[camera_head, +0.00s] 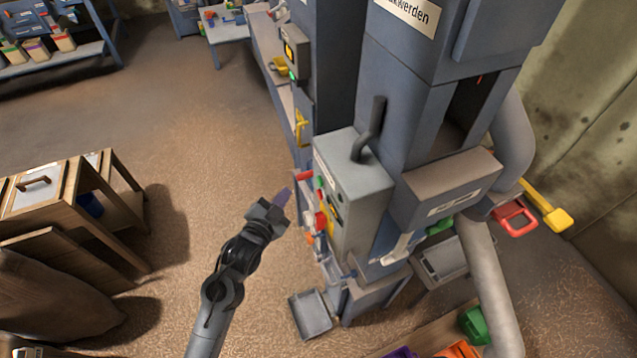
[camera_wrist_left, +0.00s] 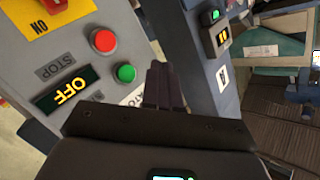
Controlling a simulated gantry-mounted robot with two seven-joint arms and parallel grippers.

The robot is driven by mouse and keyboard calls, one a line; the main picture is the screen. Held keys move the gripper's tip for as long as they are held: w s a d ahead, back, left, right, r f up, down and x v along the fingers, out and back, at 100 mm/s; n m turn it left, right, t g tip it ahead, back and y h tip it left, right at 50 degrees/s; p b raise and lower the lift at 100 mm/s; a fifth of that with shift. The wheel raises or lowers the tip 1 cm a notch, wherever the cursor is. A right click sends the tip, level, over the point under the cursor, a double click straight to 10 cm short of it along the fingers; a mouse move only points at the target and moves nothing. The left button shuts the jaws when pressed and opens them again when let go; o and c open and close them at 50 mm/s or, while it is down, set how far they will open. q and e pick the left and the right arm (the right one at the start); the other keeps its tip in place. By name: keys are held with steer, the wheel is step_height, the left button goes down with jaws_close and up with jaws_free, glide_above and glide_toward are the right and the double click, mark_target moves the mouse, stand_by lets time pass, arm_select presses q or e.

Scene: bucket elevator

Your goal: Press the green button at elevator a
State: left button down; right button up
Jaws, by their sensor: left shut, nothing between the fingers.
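A grey control box (camera_head: 358,187) is fixed to the side of the tall blue-grey machine (camera_head: 408,105). The green button is small in the head view (camera_head: 320,181). My left gripper (camera_head: 284,197) is shut and empty, left of the panel. Its fingers (camera_wrist_left: 162,84) show just right of the green button in the left wrist view; I see no contact. My right gripper is not in view.
A second panel with a lit green button (camera_head: 292,74) stands on the machine behind. A grey bin (camera_head: 311,314) lies on the floor below the box. A wooden cabinet (camera_head: 68,200) stands at left. The brown floor between is clear.

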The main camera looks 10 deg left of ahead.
mark_target(320, 181)
arm_select(q)
steer(key=shift+w+d+b, duration=0.25)
steer(key=shift+w+d, duration=0.2)
steer(key=shift+d, duration=0.4)
steer(key=shift+w+d+b, duration=0.3)
steer(key=shift+w+d, duration=0.2)
steer(key=shift+d, duration=0.4)
steer(key=shift+w+d+b, duration=0.25)
steer(key=shift+w+d, duration=0.2)
steer(key=shift+d, duration=0.4)
steer(key=shift+w+d, duration=0.45)
steer(key=shift+d, duration=0.4)
stand_by(1.0)
steer(key=shift+s+a, duration=0.1)
steer(key=shift+a, duration=0.05)
steer(key=shift+s+a+p, duration=0.35)
steer(key=shift+a+p, duration=0.3)
steer(key=shift+a, duration=0.15)
